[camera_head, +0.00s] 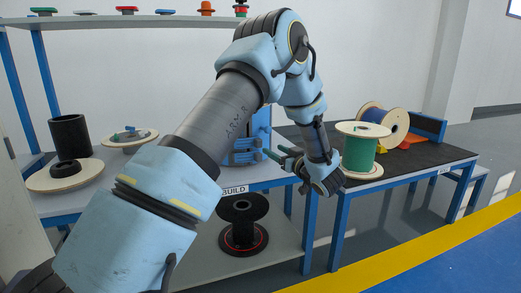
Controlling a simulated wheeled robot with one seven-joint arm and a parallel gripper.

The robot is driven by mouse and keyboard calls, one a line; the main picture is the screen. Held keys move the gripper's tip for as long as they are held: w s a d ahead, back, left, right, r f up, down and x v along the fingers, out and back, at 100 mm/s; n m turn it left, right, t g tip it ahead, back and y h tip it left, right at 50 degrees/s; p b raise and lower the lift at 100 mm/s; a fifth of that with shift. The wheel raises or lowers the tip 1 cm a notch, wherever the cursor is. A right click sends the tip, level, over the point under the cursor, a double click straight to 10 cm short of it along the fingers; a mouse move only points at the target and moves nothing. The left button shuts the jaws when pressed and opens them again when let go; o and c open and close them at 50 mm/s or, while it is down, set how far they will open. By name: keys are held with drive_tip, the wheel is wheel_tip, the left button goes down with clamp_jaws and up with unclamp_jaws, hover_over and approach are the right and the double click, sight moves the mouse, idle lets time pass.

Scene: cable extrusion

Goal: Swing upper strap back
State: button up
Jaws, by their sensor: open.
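A blue upright fixture (243,150) with pale blue horizontal bands low on its front stands on the bench near the middle, largely hidden behind my arm. I cannot pick out the upper strap with certainty; the fixture's upper part is covered by my forearm. My gripper (279,157) is at the end of the arm, just right of the fixture, with its fingers pointing left towards it. The fingers look apart with nothing visible held. Whether they touch the fixture cannot be told from this view.
A black spool (242,222) sits on the lower shelf. Wooden discs and a black cylinder (70,136) are at left. An upper shelf (110,22) holds small parts.

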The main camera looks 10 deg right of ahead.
sight(260, 142)
drive_tip(key=x, duration=0.9)
drive_tip(key=shift+w+a+b, duration=0.1)
drive_tip(key=shift+w+b, duration=0.2)
clamp_jaws()
idle(1.0)
